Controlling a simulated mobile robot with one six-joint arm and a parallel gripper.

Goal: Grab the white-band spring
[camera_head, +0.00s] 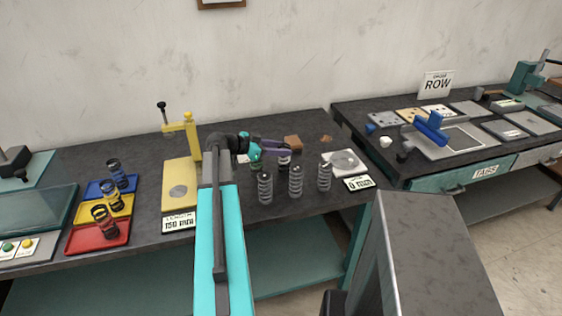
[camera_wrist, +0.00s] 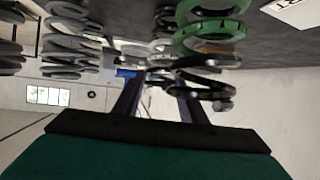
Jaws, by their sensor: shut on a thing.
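My gripper (camera_head: 279,149) is over the middle of the dark bench, its purple fingers reaching right. It is shut on a dark spring with a pale band (camera_head: 284,159), which I take to be the white-band spring; the fingers partly cover it. In the wrist view, which looks upside down, dark coils (camera_wrist: 205,88) show at the right fingertip. A green spring (camera_wrist: 212,30) is close by. Grey springs (camera_head: 265,187), (camera_head: 295,181) and (camera_head: 324,176) stand upright in front of the gripper.
Blue, yellow and red trays (camera_head: 84,238) hold springs at left. A yellow press (camera_head: 182,185) stands by a "150 mm" display (camera_head: 179,223). A white plate (camera_head: 345,160) with a "0 mm" display (camera_head: 358,183) and a brown block (camera_head: 292,142) are near the gripper.

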